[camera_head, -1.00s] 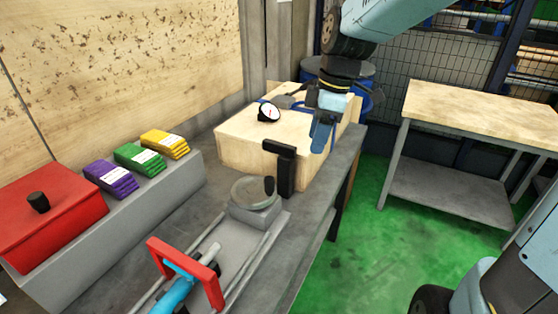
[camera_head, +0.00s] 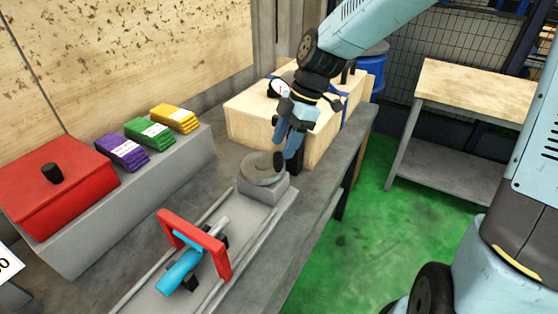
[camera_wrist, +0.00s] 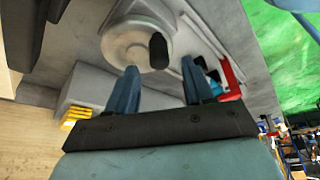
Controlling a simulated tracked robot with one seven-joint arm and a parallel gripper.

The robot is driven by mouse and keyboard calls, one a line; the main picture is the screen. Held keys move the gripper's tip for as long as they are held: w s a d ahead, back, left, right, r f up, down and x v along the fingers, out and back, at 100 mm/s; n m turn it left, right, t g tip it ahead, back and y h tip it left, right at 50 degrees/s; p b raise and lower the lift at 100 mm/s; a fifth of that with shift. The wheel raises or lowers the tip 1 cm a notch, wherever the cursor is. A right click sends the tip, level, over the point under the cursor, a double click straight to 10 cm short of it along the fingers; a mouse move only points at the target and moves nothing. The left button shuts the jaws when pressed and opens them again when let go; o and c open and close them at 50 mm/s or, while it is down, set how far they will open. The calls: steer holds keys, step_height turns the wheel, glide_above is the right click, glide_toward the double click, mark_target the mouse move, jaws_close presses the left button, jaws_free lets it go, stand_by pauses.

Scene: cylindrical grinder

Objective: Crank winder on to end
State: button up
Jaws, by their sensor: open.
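The winder is a round grey metal disc (camera_head: 259,172) on a grey block at the end of a bench slide. In the wrist view, the disc (camera_wrist: 128,40) carries an upright black handle knob (camera_wrist: 158,50). My gripper (camera_head: 284,148) is above the right side of the disc and hides part of it in the head view. In the wrist view my gripper (camera_wrist: 161,70) is open, with its two blue fingertips apart. The knob appears in line with the gap between them, beyond the tips. I cannot tell whether anything touches.
A red frame (camera_head: 222,259) with a blue cylinder (camera_head: 180,274) stands on the slide. A wooden box (camera_head: 245,125) with a dial gauge (camera_head: 278,88) is behind my gripper. A red box (camera_head: 60,185) and coloured packs (camera_head: 148,133) are left. A table (camera_head: 470,95) stands right.

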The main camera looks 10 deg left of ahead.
mark_target(280, 153)
steer(key=shift+x, duration=3)
